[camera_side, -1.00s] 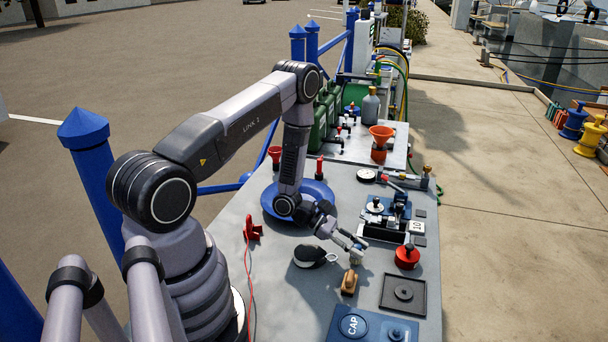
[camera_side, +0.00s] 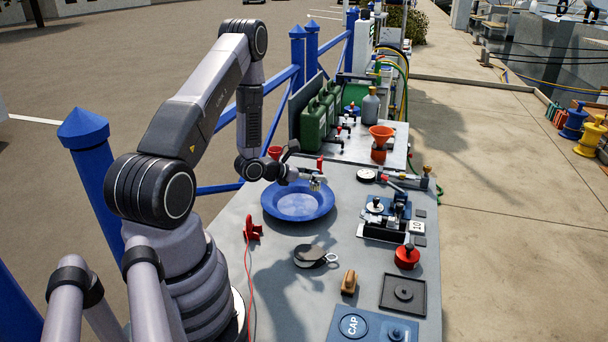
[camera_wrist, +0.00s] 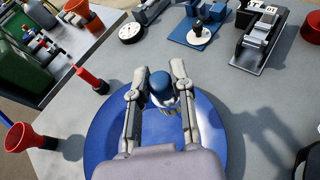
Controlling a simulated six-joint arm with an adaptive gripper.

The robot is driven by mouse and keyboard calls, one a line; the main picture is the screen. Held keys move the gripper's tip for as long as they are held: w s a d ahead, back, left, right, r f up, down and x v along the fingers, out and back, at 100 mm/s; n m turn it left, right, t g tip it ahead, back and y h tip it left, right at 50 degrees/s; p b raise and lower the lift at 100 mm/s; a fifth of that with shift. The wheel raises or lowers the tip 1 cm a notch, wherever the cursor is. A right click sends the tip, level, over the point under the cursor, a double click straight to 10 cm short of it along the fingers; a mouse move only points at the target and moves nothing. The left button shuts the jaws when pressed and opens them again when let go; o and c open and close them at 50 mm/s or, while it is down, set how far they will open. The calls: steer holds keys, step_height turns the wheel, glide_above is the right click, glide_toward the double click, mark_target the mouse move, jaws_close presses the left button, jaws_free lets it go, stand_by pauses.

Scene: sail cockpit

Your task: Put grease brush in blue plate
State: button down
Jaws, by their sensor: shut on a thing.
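The blue plate (camera_side: 292,204) lies on the grey bench. It fills the lower middle of the wrist view (camera_wrist: 102,135). My gripper (camera_side: 314,178) is raised above the plate's far right part. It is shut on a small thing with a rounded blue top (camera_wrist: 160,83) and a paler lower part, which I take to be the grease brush. In the side view the held brush (camera_side: 315,187) is small and pale at the fingertips. It appears above the plate, apart from it; the exact height is hard to tell.
A red funnel (camera_wrist: 22,136) and a red-capped post (camera_wrist: 88,78) stand beside the plate. A black round thing (camera_side: 309,256) and a brown wooden block (camera_side: 349,281) lie nearer. Blue and black fixtures (camera_side: 389,218) stand to the right. Bare bench lies between.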

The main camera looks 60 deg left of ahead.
mark_target(298, 205)
steer(key=s+a+f+n+y, duration=0.1)
steer(key=s+a+n+y, duration=0.15)
steer(key=a, duration=0.25)
steer(key=shift+y, duration=0.45)
steer(key=f, duration=0.7)
steer(key=shift+a+f, duration=0.15)
steer(key=shift+a, duration=0.15)
steer(key=shift+f, duration=0.15)
steer(key=c, duration=1)
jaws_free()
